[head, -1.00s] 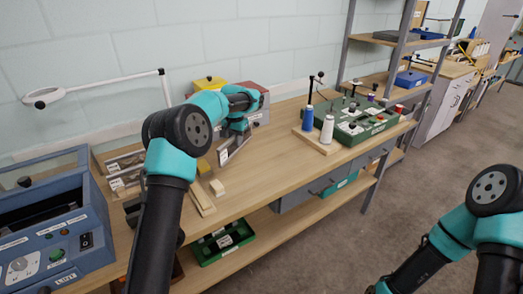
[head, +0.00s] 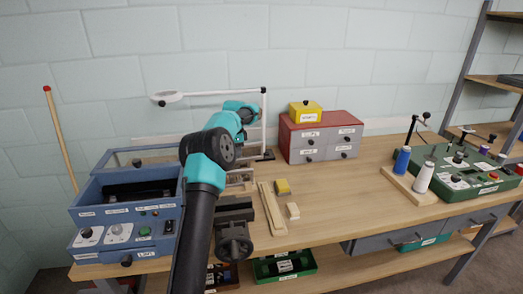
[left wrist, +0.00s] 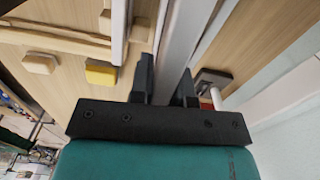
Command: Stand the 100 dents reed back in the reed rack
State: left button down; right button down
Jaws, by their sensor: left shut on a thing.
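My left gripper (left wrist: 166,80) is shut on a long, flat grey bar, which I take to be the reed (left wrist: 178,38); it runs up and away between the fingers in the left wrist view. No dent number is readable on it. In the head view my left gripper (head: 246,134) is mostly hidden behind my own arm, above the back of the bench near the rack. The reed rack (head: 240,181), with pale labelled pieces, is partly covered by my arm. I cannot tell whether the reed touches the rack. My right gripper is out of view.
A blue control box (head: 125,215) stands left of the rack. A lamp post (head: 264,120) rises close behind the gripper. A red drawer cabinet (head: 320,138) with a yellow box (head: 306,112) stands to the right. Wooden strips (head: 272,208) and small blocks lie in front; the bench's middle is clear.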

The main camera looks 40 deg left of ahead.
pick_arm(q)
jog(key=shift+m, duration=0.6)
jog(key=s+a, duration=0.2)
jog(key=s+a+f, duration=0.1)
jog(key=s+a, duration=0.1)
jog(key=shift+f, duration=0.2)
jog(key=shift+w+f, duration=0.1)
jog(key=shift+f, duration=3.35)
jog(key=shift+f, duration=0.5)
jog(key=c, duration=1)
grip_release()
jog(key=shift+f, duration=0.1)
